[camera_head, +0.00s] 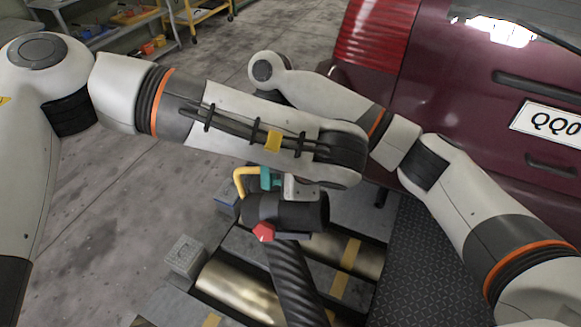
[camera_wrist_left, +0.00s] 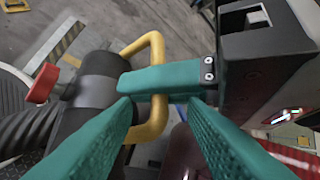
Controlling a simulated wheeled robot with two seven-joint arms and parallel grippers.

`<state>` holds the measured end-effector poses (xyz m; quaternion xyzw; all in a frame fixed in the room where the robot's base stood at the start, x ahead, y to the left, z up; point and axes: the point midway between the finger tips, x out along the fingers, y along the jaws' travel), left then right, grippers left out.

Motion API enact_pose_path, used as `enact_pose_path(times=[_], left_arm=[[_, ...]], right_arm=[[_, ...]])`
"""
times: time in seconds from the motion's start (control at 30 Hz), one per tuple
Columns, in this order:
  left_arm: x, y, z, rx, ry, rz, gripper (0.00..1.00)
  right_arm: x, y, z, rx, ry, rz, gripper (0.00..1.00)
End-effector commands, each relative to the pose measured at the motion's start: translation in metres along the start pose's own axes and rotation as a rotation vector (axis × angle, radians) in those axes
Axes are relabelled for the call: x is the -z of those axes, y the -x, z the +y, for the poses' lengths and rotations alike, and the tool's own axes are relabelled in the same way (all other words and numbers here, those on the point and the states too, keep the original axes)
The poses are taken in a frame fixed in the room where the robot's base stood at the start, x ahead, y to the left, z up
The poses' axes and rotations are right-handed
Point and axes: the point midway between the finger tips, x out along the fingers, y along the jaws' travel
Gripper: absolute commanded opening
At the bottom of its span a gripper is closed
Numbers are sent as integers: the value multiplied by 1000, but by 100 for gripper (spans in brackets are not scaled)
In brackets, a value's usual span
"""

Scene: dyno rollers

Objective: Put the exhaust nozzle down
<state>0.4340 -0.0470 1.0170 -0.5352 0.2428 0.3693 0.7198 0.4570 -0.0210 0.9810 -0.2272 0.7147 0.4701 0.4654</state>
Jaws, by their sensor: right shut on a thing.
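The exhaust nozzle is a black cylinder (camera_head: 288,208) with a yellow loop handle (camera_head: 243,180) and a red knob (camera_head: 263,232), on a ribbed black hose. It also shows at left in the left wrist view (camera_wrist_left: 98,95). My right gripper (camera_head: 272,179), with teal fingers, is shut on the yellow handle; it also shows in the left wrist view (camera_wrist_left: 150,80). My left gripper (camera_wrist_left: 160,104) is open, its teal fingers apart, and part of the handle shows between their tips; contact cannot be told. In the head view my left arm hides its fingers.
The dyno rollers (camera_head: 240,290) lie below the nozzle, with a grey box (camera_head: 185,256) beside them. A dark red car (camera_head: 460,75) stands at the right. Shelves (camera_head: 110,30) and a yellow cart (camera_head: 200,15) are at the back left. The floor at left is clear.

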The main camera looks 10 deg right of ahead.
Motion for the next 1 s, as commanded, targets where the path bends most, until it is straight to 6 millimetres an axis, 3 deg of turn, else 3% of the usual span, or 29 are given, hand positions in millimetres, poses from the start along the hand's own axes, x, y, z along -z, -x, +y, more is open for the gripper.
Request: enact_pose_path(times=[0.27,0.5,1.0], left_arm=[[-1,-2,0,-1,1,-2,37],[-1,-1,0,-1,1,-2,0],[0,0,0,-1,-1,0,0]], right_arm=[[0,2,1,0,2,-2,0],[0,2,1,0,2,-2,0],[0,2,1,1,2,-3,0]])
